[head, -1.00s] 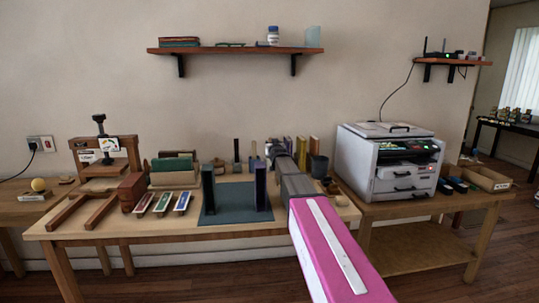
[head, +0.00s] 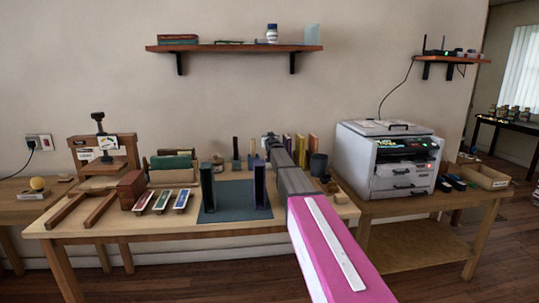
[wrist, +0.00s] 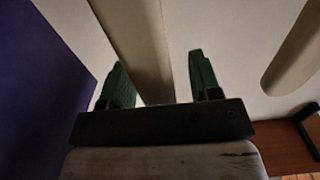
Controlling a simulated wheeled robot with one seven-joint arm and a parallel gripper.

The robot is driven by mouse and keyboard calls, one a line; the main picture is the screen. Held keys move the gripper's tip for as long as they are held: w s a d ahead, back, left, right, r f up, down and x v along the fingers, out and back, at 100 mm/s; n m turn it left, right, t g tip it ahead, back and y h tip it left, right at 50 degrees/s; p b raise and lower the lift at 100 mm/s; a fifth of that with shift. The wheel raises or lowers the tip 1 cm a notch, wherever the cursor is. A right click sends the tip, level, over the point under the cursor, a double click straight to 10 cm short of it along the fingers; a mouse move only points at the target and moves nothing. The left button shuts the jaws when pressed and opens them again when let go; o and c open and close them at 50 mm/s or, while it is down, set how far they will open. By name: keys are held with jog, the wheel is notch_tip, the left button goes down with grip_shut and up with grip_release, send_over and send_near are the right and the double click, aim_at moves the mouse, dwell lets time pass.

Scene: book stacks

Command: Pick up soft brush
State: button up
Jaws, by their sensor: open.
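My gripper (wrist: 160,85) is open, with two green fingers in the wrist view. A pale beige bar (wrist: 140,40) runs between or just behind the fingers; I cannot tell whether it touches them. A second pale bar with a rounded end (wrist: 292,55) is at the right. I cannot tell which, if either, is the soft brush. In the head view my arm reaches over the table's right part, and the gripper's fingers are too small to make out there. No soft brush is clearly recognisable in the head view.
A purple slab (wrist: 35,85) is close at the left in the wrist view. On the table (head: 150,228), dark uprights stand on a teal mat (head: 232,203). A dark cup (head: 318,165) and yellow and orange uprights (head: 300,148) are near my arm. A printer (head: 388,160) stands right.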

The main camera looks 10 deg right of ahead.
jog(key=c, duration=1)
